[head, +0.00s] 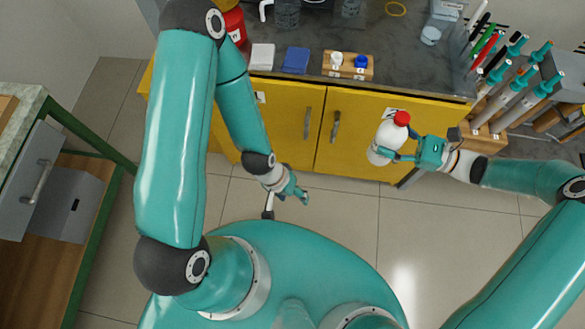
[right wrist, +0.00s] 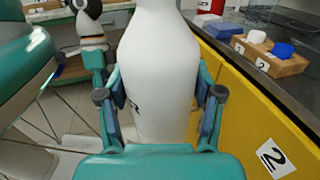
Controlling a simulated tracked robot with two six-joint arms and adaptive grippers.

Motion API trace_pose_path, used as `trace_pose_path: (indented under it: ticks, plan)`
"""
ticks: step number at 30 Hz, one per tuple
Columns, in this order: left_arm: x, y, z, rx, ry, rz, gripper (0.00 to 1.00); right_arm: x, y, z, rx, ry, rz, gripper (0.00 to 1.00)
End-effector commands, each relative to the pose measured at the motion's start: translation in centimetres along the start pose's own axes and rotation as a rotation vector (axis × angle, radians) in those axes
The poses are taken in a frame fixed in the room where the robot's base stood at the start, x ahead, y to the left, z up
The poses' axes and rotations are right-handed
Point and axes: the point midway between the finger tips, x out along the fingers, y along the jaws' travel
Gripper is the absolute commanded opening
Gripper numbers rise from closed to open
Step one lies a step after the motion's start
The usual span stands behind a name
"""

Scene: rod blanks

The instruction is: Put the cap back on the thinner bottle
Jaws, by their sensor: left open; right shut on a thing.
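A white bottle (head: 390,138) with a red cap (head: 402,118) on its top is held above the floor in front of the yellow cabinet. My right gripper (head: 400,155) is shut around it. The right wrist view shows the white bottle body (right wrist: 155,70) between both fingers, with its top out of frame. A wooden block (head: 348,73) on the counter holds a white cap (head: 337,58) and a blue cap (head: 361,61). My left gripper (head: 297,190) is open and empty over the floor. I cannot tell which bottle is the thinner one.
The dark counter (head: 400,60) carries a white pad (head: 262,57), a blue pad (head: 296,60), a red container (head: 235,25) and glassware at the back. Several tools stand in a rack (head: 490,137) on the right. A drawer unit (head: 60,190) stands at left. Floor between is clear.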

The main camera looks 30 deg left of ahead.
Motion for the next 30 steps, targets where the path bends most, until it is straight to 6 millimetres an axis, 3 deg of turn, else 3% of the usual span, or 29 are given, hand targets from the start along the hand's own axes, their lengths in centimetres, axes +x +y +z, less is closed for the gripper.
trace_pose_path:
  ticks: [11, 14, 21, 24, 30]
  plan:
    - [0.0, 0.0, 0.0, 0.001, 0.001, 0.000, 0.60, -0.8, 0.0, 0.3, 0.001, -0.002, -0.032, 0.00]
    - [0.0, 0.0, -0.1, 0.002, 0.001, 0.000, 0.60, -2.9, 0.1, 0.7, 0.003, -0.002, -0.121, 0.00]
    - [0.0, 0.0, -0.1, 0.002, 0.001, 0.000, 0.60, -11.0, 1.5, 1.7, 0.007, -0.001, -0.492, 0.00]
    - [0.0, 0.0, -0.1, 0.002, 0.001, 0.000, 0.60, -13.5, 2.5, 1.9, 0.005, -0.001, -0.616, 0.00]
    - [0.0, 0.0, -0.1, 0.002, 0.001, 0.000, 0.60, -15.2, 3.2, 2.0, 0.000, -0.002, -0.706, 0.00]
